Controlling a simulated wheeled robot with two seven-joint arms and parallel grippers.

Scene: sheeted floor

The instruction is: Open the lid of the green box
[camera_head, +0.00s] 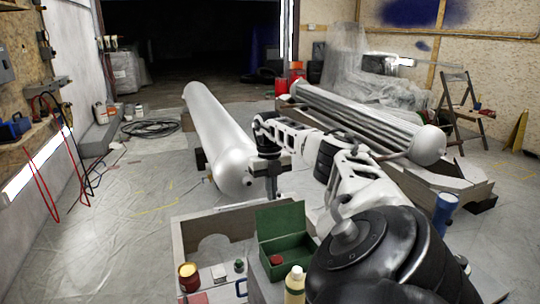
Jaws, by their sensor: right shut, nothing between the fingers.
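The green box (298,266) stands at the lower middle, partly hidden by my right arm. Its lid (281,221) is raised, standing about upright along the back edge, so the inside of the box shows. My right gripper (272,194) points down at the top of the raised lid. It is shut and holds nothing. I cannot tell whether its fingertips touch the lid. My left gripper is not in view.
A red item (277,260) sits at the box's front left. A red and yellow can (189,278) and a pale bottle (294,285) stand nearby. A blue cylinder (445,212) is at right. Large grey tanks lie behind; sheeted floor is open at left.

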